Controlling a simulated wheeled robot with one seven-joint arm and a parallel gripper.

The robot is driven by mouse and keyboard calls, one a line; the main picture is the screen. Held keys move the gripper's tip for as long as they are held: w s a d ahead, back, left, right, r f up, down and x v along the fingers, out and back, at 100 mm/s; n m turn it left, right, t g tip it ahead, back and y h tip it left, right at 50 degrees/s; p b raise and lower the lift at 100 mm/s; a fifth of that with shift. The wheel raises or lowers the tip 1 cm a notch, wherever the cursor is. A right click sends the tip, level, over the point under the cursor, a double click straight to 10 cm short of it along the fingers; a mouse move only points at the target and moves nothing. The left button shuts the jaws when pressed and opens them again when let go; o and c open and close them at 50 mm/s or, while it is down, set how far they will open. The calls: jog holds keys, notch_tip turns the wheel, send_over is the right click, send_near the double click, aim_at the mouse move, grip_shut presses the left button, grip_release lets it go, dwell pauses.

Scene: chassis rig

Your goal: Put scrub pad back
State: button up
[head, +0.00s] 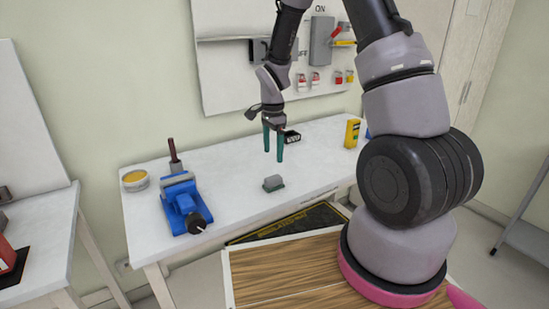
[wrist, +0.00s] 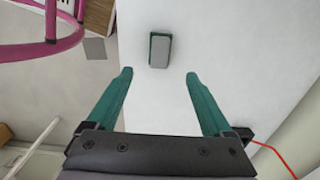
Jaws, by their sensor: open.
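The scrub pad (head: 273,183) looks like a small block, grey on top with a green base. It lies flat on the white workbench (head: 230,200), near its front edge. In the wrist view the scrub pad (wrist: 160,50) lies beyond my fingertips, roughly centred between them. My gripper (head: 273,157) points down above the bench, behind the pad in the head view. Its two green fingers are apart with nothing between them; the wrist view also shows my gripper (wrist: 160,75) empty. I cannot make out a marked place for the pad.
A blue vise (head: 183,203) and a yellow-topped round tin (head: 135,180) stand on the bench's left. The bench around the pad is clear.

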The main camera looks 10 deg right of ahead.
jog(key=s+d+r+n+t+y, duration=0.1)
jog(key=s+d+r+n+t, duration=0.15)
jog(key=r, duration=0.75)
jog(key=s+d+r+n+t, duration=0.15)
jog(key=s+r, duration=0.25)
jog(key=r, duration=0.6)
jog(key=s+d+r+n+t+y, duration=0.1)
jog(key=s+r+n+t, duration=0.2)
jog(key=s+r, duration=0.9)
jog(key=s+n, duration=0.3)
jog(key=s, duration=0.1)
jog(key=shift+d+r, duration=0.2)
jog(key=shift+d, duration=0.2)
